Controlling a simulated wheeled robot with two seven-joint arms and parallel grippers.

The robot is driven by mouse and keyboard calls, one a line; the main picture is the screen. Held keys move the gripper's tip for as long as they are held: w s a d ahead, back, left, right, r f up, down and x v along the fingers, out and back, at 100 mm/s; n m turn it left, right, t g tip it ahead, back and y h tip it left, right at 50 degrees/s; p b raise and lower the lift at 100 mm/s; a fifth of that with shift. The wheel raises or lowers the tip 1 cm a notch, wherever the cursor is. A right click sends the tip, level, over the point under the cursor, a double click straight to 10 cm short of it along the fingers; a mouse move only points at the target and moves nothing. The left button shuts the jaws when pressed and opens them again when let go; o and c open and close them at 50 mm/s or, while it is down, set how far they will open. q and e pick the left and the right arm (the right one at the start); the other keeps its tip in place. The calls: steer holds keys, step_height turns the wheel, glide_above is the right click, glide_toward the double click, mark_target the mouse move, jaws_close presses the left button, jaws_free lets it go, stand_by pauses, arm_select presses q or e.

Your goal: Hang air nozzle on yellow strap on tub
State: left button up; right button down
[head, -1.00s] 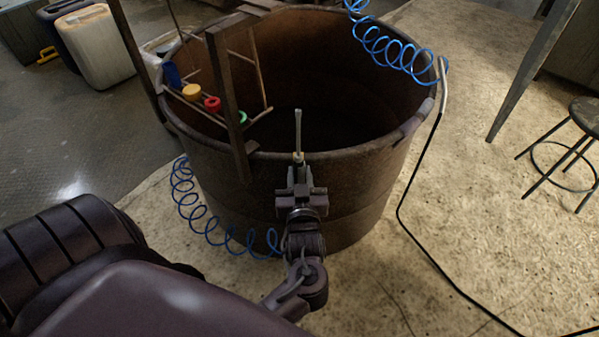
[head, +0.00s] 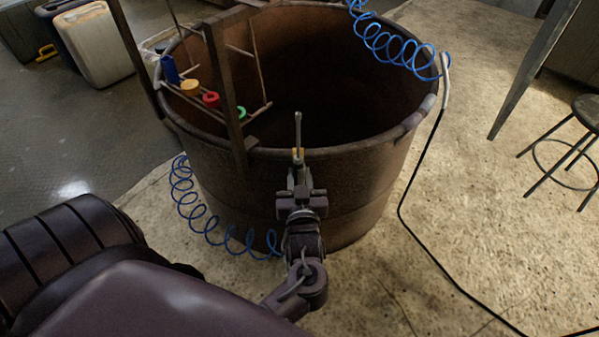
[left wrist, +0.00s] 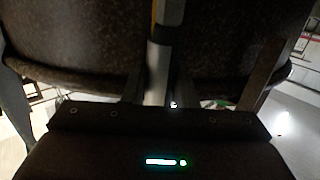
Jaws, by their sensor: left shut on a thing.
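The air nozzle (head: 298,130) is a thin grey rod with a yellow band near its lower part. My left gripper (head: 298,180) is shut on it and holds it upright in front of the tub's near wall. In the left wrist view the nozzle (left wrist: 158,65) runs up between the fingers, with dark tub wall behind. The tub (head: 350,170) is large, round and rusty brown. A yellow piece (head: 190,88), likely the yellow strap, is on the rack at the tub's left side, apart from the nozzle. My right gripper is out of view.
A blue piece (head: 169,68), a red piece (head: 211,99) and a green piece (head: 241,112) share the rack. A dark upright post (head: 225,95) stands between rack and nozzle. Blue coiled hoses hang left (head: 190,205) and at the back right (head: 385,48). A stool (head: 588,112) stands right.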

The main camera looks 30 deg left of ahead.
arm_select(q)
steer(key=shift+f, duration=0.15)
steer(key=shift+s+f+b, duration=0.1)
steer(key=shift+f+b, duration=0.2)
steer(key=shift+f, duration=0.3)
steer(key=o, duration=0.8)
